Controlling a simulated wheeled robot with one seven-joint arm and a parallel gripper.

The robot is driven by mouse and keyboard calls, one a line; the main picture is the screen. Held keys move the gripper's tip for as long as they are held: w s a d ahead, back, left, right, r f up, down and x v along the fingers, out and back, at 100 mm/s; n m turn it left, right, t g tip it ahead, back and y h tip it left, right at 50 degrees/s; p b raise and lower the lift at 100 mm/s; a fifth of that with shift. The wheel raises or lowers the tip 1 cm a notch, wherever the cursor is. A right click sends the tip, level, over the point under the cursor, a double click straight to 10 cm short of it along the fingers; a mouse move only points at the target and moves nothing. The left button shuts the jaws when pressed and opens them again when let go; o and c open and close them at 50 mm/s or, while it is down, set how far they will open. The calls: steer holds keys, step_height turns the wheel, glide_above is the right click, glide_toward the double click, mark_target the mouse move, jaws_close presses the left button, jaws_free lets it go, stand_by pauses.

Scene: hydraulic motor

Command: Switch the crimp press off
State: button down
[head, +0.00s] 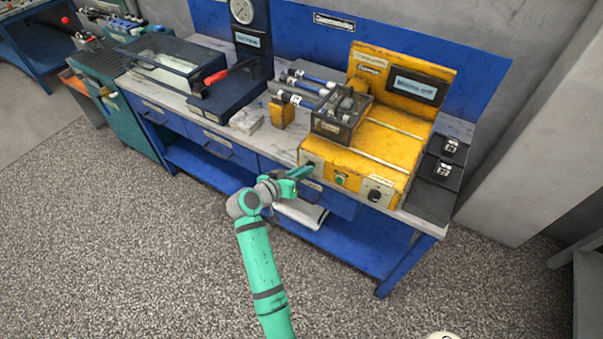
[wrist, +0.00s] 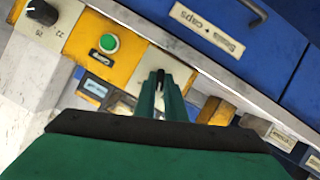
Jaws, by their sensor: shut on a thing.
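The crimp press (head: 385,145) is a yellow machine on the right part of the blue bench. Its display (head: 415,89) appears to read "Machine off". My gripper (head: 308,171) is at the left end of the press's front face. In the wrist view its green fingers (wrist: 161,85) are close together, shut on a small dark switch (wrist: 160,77) on a pale plate. The fingers hide most of the switch, so its exact position is unclear. The green button (wrist: 110,43) is beside it, and a dial (head: 376,195) sits further right on the front.
A clear-lidded box (head: 340,117) stands on the press's left part. Hoses (head: 310,85) lie behind it. A black tray (head: 440,170) is at the right. Blue drawers (wrist: 235,40) run under the bench top. The floor in front is clear.

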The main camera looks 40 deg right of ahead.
steer(key=shift+s+d+n+g+h, duration=0.15)
steer(key=shift+n+g+h, duration=0.2)
steer(key=shift+n+g, duration=0.3)
steer(key=shift+s+d+n+g+h, duration=0.15)
steer(key=shift+n+g+h, duration=0.25)
steer(key=shift+n, duration=0.35)
steer(key=shift+w, duration=0.1)
steer(key=c, duration=1.8)
jaws_free()
steer(key=shift+w+a+f, duration=0.1)
steer(key=shift+w+a, duration=0.1)
steer(key=v, duration=1)
steer(key=shift+a, duration=0.4)
